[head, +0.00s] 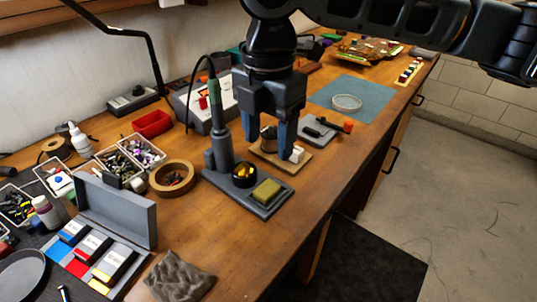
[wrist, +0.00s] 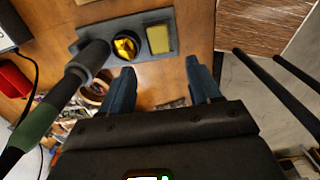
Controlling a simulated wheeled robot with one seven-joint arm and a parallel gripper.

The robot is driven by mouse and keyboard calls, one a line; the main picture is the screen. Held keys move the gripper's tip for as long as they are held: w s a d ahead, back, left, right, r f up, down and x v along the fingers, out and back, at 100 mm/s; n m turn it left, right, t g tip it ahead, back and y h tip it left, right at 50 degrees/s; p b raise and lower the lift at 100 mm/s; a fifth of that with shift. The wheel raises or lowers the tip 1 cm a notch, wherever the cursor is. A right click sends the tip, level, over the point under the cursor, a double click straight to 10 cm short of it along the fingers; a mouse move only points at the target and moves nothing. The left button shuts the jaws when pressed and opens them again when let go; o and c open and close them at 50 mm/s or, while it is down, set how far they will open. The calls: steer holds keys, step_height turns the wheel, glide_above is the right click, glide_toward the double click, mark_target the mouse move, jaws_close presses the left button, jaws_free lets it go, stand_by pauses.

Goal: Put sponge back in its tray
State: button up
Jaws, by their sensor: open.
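The yellow-green sponge (head: 266,190) lies flat on the front right part of the grey soldering stand base (head: 270,208), beside the round holder with brass wool (head: 244,175). In the wrist view the sponge (wrist: 159,39) appears to sit inside a rectangular outline on the base, its tray; its exact seating is hard to tell. My gripper (head: 264,138) is open and empty, pointing down above the table, behind the stand in the head view. In the wrist view the sponge is ahead of my fingertips (wrist: 160,68), apart from them.
The soldering iron (head: 215,110) stands upright in the holder at the left of the base. A wooden board with a white block (head: 297,154) lies behind. A tape roll (head: 171,178), a red bin (head: 152,123) and a grey box (head: 120,212) stand left. The table's right edge is near.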

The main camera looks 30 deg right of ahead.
steer(key=shift+r, duration=0.45)
